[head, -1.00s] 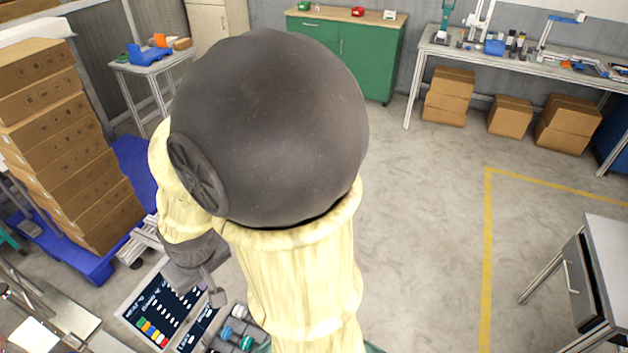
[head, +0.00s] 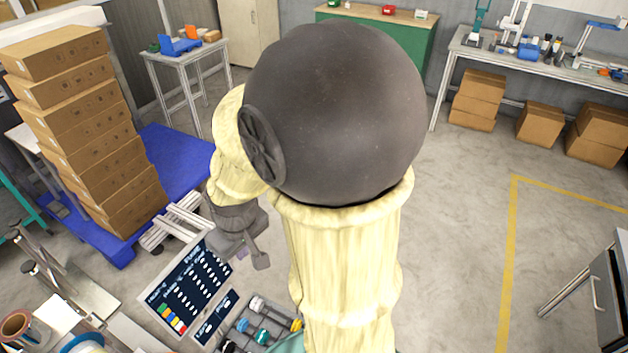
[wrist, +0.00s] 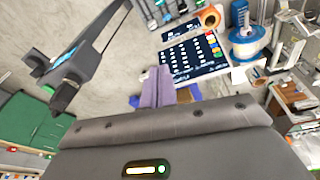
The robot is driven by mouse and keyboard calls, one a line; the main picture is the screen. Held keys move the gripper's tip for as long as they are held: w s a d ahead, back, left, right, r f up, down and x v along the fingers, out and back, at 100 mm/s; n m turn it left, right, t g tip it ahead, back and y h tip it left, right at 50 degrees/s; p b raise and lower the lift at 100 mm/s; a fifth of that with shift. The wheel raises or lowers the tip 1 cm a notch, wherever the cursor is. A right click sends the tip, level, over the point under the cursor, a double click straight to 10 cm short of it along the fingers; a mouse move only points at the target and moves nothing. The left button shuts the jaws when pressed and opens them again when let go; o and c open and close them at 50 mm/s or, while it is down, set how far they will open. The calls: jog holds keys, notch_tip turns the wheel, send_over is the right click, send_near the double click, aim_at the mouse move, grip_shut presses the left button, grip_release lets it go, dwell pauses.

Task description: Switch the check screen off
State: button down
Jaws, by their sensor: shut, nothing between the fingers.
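A dark panel (head: 190,290) with rows of white marks and a row of coloured buttons lies low left in the head view. It also shows in the wrist view (wrist: 193,55), beyond the fingertips. I cannot tell whether this panel is the check screen. A dark device with a small lit bluish display (wrist: 62,60) is at the left of the wrist view. My gripper (head: 258,258) is just right of the panel's upper edge in the head view. In the wrist view my gripper (wrist: 158,88) has its fingers together and empty. Its height above the panel is unclear.
A tray of reels or knobs (head: 262,325) lies right of the panel. Stacked cartons (head: 85,130) stand on a blue pallet (head: 180,165) at left. A spool (wrist: 247,42) is right of the panel in the wrist view. Open floor (head: 460,210) lies to the right.

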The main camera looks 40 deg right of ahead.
jog(key=w+d+r+n, duration=0.2)
jog(key=w+d+n, duration=0.5)
jog(key=w+d+r+n+g+b, duration=0.1)
jog(key=d+r+n, duration=0.2)
jog(key=d+n, duration=0.4)
jog(key=w+d+r+n+g+b, duration=0.1)
jog(key=d+n, duration=0.5)
jog(key=d, duration=0.8)
notch_tip(320, 180, up, 3)
jog(key=shift+w+f+n+b, duration=0.1)
jog(key=shift+w+n+b, duration=0.3)
jog(key=shift+w, duration=0.25)
jog(key=shift+f, duration=0.1)
jog(key=f+p, duration=0.1)
jog(key=f, duration=0.3)
jog(key=f+p, duration=0.1)
jog(key=f, duration=0.4)
jog(key=f+p, duration=0.1)
jog(key=f, duration=0.4)
jog(key=shift+w+a, duration=0.15)
jog(key=shift+w, duration=0.1)
